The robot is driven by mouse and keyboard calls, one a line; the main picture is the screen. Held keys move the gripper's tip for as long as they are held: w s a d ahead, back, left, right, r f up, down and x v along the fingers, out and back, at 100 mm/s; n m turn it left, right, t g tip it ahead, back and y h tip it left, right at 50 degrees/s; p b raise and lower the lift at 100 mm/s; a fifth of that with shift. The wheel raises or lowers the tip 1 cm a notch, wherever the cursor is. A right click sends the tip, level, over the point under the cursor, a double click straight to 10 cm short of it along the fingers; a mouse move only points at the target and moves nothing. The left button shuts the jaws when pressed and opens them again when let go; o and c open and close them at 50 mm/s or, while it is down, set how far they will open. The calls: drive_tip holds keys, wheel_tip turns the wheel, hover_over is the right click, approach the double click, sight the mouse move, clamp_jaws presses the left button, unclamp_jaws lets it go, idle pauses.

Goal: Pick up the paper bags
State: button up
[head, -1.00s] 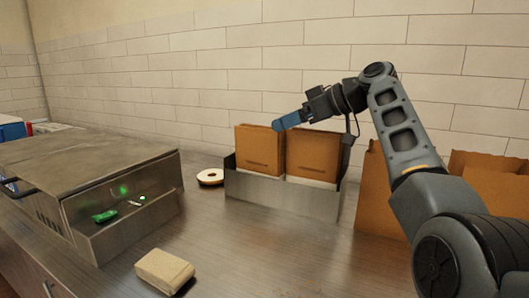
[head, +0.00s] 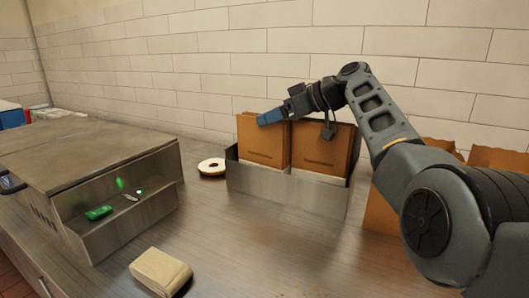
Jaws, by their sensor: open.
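Two stacks of folded brown paper bags stand upright in a grey metal holder (head: 285,191) against the tiled wall. The left stack of paper bags (head: 262,148) and the right stack of paper bags (head: 318,150) sit side by side. My gripper (head: 268,117), with blue fingers, is at the top edge of the left stack, reaching in from the right. It is open; the gap between its fingers is hard to see, and I cannot tell whether it touches the bags. My arm passes above the right stack.
Larger open brown bags (head: 384,208) stand at the right, partly behind my arm. A metal machine (head: 90,165) with a green item (head: 98,212) on its ledge is at left.

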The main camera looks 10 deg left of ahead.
drive_tip(key=shift+w+a+f, duration=0.1)
drive_tip(key=shift+a+f, duration=0.15)
drive_tip(key=shift+a, duration=0.25)
clamp_jaws()
idle(0.5)
